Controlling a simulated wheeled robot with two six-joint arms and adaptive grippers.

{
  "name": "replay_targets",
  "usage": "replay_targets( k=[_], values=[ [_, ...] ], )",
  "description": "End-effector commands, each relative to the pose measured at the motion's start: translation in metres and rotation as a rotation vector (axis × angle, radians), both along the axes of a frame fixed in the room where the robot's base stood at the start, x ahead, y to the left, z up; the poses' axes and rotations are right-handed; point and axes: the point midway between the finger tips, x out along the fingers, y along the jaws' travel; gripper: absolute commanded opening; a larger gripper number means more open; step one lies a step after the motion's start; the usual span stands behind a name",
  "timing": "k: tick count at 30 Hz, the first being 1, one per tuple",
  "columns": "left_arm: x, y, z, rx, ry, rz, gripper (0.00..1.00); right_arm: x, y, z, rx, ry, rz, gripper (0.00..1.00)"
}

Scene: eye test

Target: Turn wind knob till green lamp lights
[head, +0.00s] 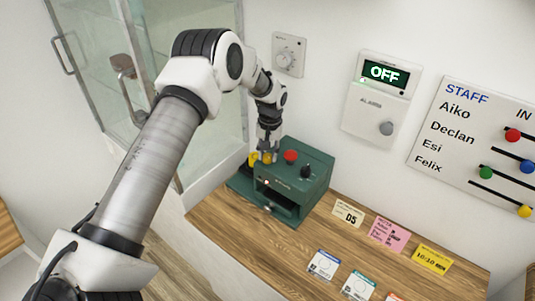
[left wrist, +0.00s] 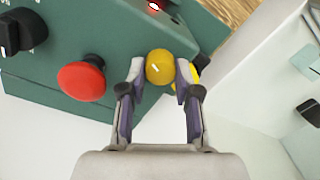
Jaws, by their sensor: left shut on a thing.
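A green box (head: 312,173) stands on the wooden table against the wall; its body also shows in the left wrist view (left wrist: 125,45). On its top are a red button (head: 290,156), a black knob (head: 306,171) and a yellow ball knob (left wrist: 159,66). My left gripper (left wrist: 160,76) is shut on the yellow ball knob, with one finger on either side. In the head view the gripper (head: 267,150) points down at the box's left end. A small lamp (left wrist: 154,6) on the box shows red and white; I see no green light. I cannot read which knob is for wind.
The red button (left wrist: 81,81) and black knob (left wrist: 22,33) sit near the gripper. A glass cabinet (head: 205,90) stands left. Cards lie on the table (head: 285,245) at right. An alarm panel (head: 378,108) reading OFF, a dial plate (head: 289,54) and a staff board (head: 470,145) hang on the wall.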

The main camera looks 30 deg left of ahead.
Motion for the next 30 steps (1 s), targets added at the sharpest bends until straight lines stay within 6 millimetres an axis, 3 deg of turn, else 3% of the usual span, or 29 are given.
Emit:
replay_targets(
  k=[30],
  values=[
    [-0.0052,-0.0033,-0.0048,-0.007,0.010,-0.961,0.00,0.0000,0.0000,-0.0117,0.000,0.000,0.000,0.40]
  ],
)
